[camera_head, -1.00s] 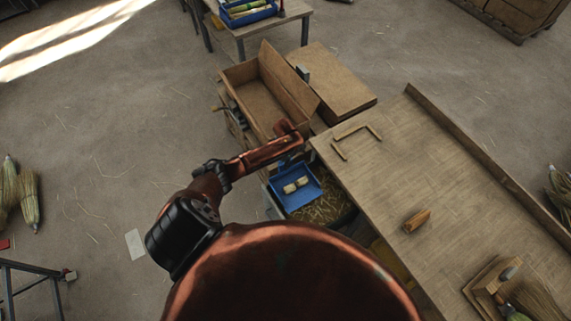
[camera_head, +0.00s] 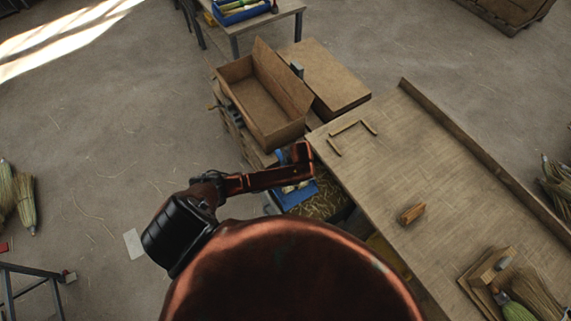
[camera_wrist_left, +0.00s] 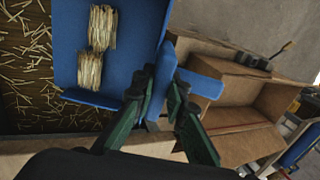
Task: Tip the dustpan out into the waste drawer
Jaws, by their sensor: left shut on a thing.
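The blue dustpan (camera_wrist_left: 125,45) holds two pale straw bundles (camera_wrist_left: 102,27) (camera_wrist_left: 83,70) in the left wrist view. My left gripper (camera_wrist_left: 163,92) is shut on its blue handle. In the head view my left arm covers much of the dustpan (camera_head: 293,201) and hides the gripper. The waste drawer (camera_wrist_left: 12,84), dark inside with loose straw scattered in it, lies beneath and beside the dustpan; its straw also shows in the head view (camera_head: 322,206). The bundles still lie on the pan. My right gripper is not in view.
Open floor lies to the left.

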